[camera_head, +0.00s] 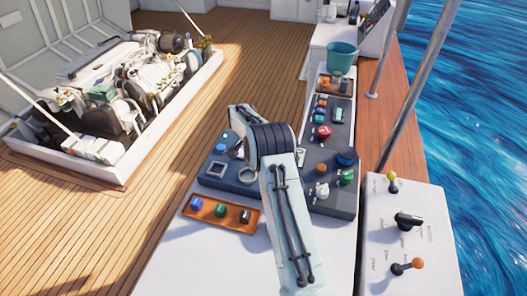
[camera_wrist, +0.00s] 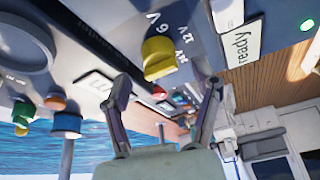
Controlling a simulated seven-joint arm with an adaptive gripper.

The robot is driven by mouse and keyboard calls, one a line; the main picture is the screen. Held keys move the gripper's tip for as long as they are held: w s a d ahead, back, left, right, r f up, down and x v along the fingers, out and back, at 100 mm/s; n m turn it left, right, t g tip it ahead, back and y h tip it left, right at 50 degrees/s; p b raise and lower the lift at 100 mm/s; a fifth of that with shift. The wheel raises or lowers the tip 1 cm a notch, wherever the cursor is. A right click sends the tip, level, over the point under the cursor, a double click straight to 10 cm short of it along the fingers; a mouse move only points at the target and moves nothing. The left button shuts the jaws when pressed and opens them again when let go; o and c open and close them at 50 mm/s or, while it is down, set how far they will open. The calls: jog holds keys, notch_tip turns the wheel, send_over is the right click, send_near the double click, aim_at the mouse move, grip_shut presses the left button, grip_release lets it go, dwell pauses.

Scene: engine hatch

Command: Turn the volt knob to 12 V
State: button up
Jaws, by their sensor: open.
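The yellow volt knob (camera_wrist: 160,58) sits on a grey panel (camera_wrist: 105,18) in the wrist view, beside printed voltage labels including 12 V and 6 V. I cannot tell for sure which label it points at. My gripper (camera_wrist: 165,88) is open, with one finger on each side of the knob's line in the picture. The fingers look apart from the knob, and nothing is held. In the head view my arm hides the gripper and the yellow knob.
A white label reading "ready" (camera_wrist: 244,43) is beside the knob. Green (camera_wrist: 22,112) and blue (camera_wrist: 66,122) knobs are at the left. In the head view, a teal bucket (camera_head: 341,57) stands behind the panels, and a white lever console (camera_head: 430,235) is at right.

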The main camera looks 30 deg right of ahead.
jog(key=v, duration=0.9)
jog(key=shift+r, duration=0.25)
jog(key=a+r+t, duration=0.2)
jog(key=a+r, duration=0.2)
jog(key=r, duration=0.9)
jog(key=s+a+r+n+t, duration=0.1)
jog(key=s+a+r+n, duration=0.1)
jog(key=s+a+r, duration=0.35)
jog(key=s+a+r+n+y, duration=0.2)
jog(key=s+a+n, duration=0.1)
jog(key=s, duration=0.9)
jog(key=s+a+f+n+g+y, duration=0.1)
jog(key=s+a+f+n+g, duration=0.1)
jog(key=s+f, duration=0.4)
jog(key=s+a+f+n+g+y, duration=0.1)
jog(key=s+a+f+n+g, duration=0.2)
jog(key=s, duration=1.1)
notch_tip(320, 180, down, 3)
jog(key=a+n, duration=0.1)
jog(key=n, duration=0.2)
jog(key=shift+a+g+y, duration=0.3)
jog(key=shift+y, duration=0.1)
